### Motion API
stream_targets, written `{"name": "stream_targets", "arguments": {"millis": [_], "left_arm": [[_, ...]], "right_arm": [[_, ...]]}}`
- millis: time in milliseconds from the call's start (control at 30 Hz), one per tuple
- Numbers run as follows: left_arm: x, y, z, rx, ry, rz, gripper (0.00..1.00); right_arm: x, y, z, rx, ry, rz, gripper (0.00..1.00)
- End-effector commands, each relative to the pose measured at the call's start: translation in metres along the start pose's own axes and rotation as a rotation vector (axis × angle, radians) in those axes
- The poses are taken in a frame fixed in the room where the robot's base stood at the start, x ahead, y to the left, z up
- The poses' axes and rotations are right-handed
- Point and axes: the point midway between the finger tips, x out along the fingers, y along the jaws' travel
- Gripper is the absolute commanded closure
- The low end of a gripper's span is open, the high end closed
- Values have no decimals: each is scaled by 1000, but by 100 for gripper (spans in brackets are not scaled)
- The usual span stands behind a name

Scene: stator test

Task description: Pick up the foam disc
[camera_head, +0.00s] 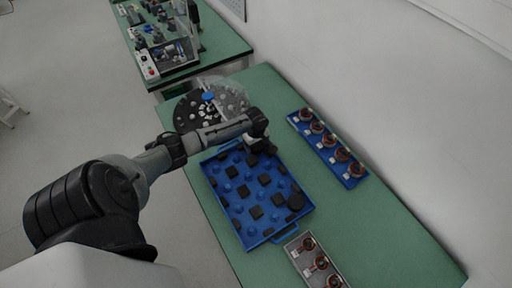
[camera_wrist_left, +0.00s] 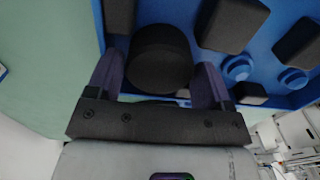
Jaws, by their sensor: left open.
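A black round foam disc (camera_wrist_left: 158,60) lies in the corner area of the blue tray (camera_wrist_left: 113,18) in the left wrist view. My left gripper (camera_wrist_left: 156,74) is open, with one finger at each side of the disc; whether they touch it I cannot tell. In the head view my left gripper (camera_head: 262,146) is at the tray's far right corner and largely hides what lies under it. My right gripper is not in view.
The tray (camera_head: 250,241) also holds several black foam blocks (camera_head: 256,212) and blue pegs. A blue rack of copper-wound parts (camera_head: 341,155) stands to the right, a grey rack (camera_head: 296,246) in front. A round parts plate (camera_head: 187,108) is behind. Green table (camera_head: 380,225) is clear at the right.

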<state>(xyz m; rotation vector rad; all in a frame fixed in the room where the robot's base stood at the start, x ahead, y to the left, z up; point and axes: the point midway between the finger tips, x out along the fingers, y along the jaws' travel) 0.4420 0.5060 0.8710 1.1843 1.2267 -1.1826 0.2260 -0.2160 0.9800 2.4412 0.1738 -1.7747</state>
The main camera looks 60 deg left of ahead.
Motion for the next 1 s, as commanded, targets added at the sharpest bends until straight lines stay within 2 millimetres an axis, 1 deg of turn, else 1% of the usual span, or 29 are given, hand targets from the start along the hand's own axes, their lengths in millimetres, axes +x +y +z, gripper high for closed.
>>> {"name": "stream_targets", "arguments": {"millis": [233, 533, 833, 1000], "left_arm": [[1, 0, 0, 1, 0, 0, 26], [1, 0, 0, 1, 0, 0, 55], [-2, 0, 0, 1, 0, 0, 56], [-14, 0, 0, 1, 0, 2, 56]], "right_arm": [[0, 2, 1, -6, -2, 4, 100], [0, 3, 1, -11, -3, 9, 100], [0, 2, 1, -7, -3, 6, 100], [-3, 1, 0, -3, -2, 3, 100]]}}
